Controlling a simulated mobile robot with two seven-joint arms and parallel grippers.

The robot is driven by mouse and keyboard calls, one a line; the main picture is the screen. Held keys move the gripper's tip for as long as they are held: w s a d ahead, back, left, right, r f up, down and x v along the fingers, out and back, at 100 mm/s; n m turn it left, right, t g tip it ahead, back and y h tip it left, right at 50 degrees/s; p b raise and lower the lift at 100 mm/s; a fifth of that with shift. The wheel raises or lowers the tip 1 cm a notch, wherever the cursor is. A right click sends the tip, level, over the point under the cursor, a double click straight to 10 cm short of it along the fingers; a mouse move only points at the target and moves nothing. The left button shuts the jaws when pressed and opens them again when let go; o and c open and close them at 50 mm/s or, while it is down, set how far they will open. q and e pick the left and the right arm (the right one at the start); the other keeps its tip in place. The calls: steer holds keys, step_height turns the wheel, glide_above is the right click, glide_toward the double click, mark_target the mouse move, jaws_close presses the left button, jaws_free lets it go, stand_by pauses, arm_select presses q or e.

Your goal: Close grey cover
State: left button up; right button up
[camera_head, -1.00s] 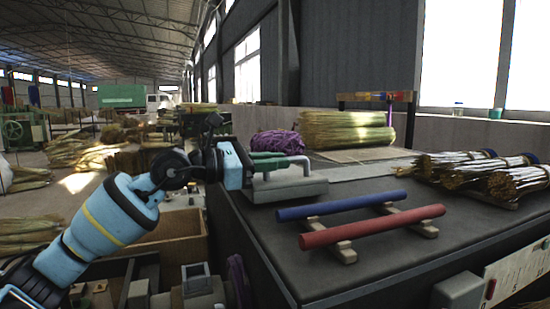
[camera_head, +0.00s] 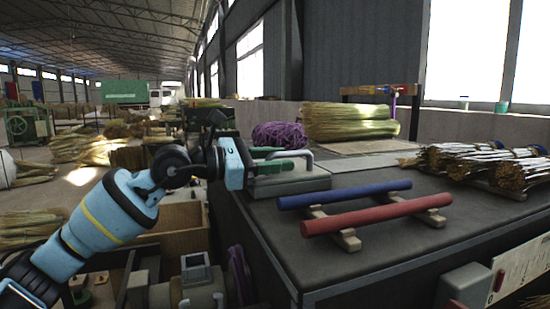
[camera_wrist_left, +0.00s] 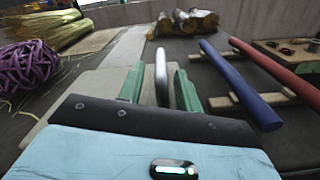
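The grey cover (camera_head: 300,186) is a flat plate lying at the left edge of the dark table, with a grey bar handle (camera_wrist_left: 161,78) on top. In the head view my left gripper (camera_head: 284,160) is low over the plate, its green fingers at the handle. In the left wrist view the green fingers (camera_wrist_left: 160,87) stand on either side of the handle, with small gaps showing between. The gripper is open around the handle. The cover also shows under the fingers in the left wrist view (camera_wrist_left: 92,95). My right gripper is in neither view.
A blue rod (camera_head: 345,195) and a red rod (camera_head: 377,214) lie on wooden blocks right of the cover. A purple coil (camera_head: 278,135) and straw bundles (camera_head: 350,121) lie behind it. Tied bundles (camera_head: 480,165) are at the right. The table front (camera_head: 340,260) is bare.

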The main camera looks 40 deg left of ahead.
arm_select(q)
steer(key=shift+d+r, duration=0.1)
steer(key=shift+r, duration=0.05)
steer(key=shift+s, duration=0.1)
steer(key=shift+s+a+f+b, duration=0.35)
steer(key=shift+s+a+b, duration=0.2)
steer(key=shift+b, duration=0.25)
steer(key=shift+s+a+r+b, duration=0.1)
steer(key=shift+s+a+b, duration=0.05)
steer(key=shift+s+b, duration=0.5)
steer(key=shift+b+v, duration=0.85)
steer(key=shift+b, duration=0.1)
steer(key=shift+b+v, duration=0.5)
steer(key=shift+v, duration=0.3)
steer(key=shift+s+a+r+b, duration=0.1)
steer(key=shift+s+a+b, duration=0.1)
steer(key=shift+s, duration=0.15)
steer(key=shift+s+a+r+b, duration=0.1)
steer(key=shift+s+a+r, duration=0.1)
steer(key=shift+s, duration=0.2)
